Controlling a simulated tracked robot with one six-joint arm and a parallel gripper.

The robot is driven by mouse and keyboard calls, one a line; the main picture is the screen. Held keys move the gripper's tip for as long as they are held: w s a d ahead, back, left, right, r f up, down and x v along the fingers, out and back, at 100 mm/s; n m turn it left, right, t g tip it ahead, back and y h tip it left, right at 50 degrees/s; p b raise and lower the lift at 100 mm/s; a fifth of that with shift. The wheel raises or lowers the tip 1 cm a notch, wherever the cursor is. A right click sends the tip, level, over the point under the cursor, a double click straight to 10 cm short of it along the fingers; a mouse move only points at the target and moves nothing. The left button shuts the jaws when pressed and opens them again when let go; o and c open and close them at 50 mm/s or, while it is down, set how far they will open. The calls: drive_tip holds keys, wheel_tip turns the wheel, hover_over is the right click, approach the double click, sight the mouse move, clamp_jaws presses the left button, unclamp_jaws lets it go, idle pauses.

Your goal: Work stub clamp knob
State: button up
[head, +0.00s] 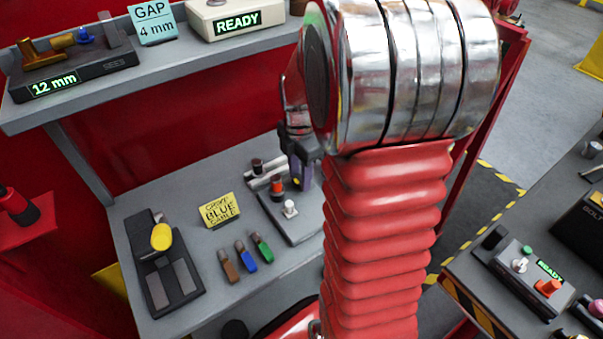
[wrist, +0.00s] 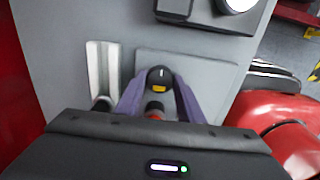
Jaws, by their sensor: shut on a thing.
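In the wrist view a black knob (wrist: 160,74) with a short white line and a yellow mark sits between the purple fingers of my gripper (wrist: 159,84). My gripper is shut on this knob, one finger on each side. In the head view my gripper (head: 301,171) reaches down at the back right of the grey workbench. There a grey plate (head: 297,231) carries a red-orange knob (head: 277,184) and a white knob (head: 290,208). My arm hides part of the plate in the head view, and the gripper body hides the near side in the wrist view.
A black device with a yellow knob (head: 161,237) stands at the bench's left. Brown, blue and green pieces (head: 248,256) lie near a yellow note (head: 220,210). A shelf (head: 180,88) overhangs the bench's back. Another table with a control box (head: 530,277) is at right.

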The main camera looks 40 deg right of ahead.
drive_tip(key=shift+c, duration=1.4)
drive_tip(key=shift+d, duration=0.2)
drive_tip(key=shift+c, duration=0.3)
drive_tip(key=shift+a, duration=0.15)
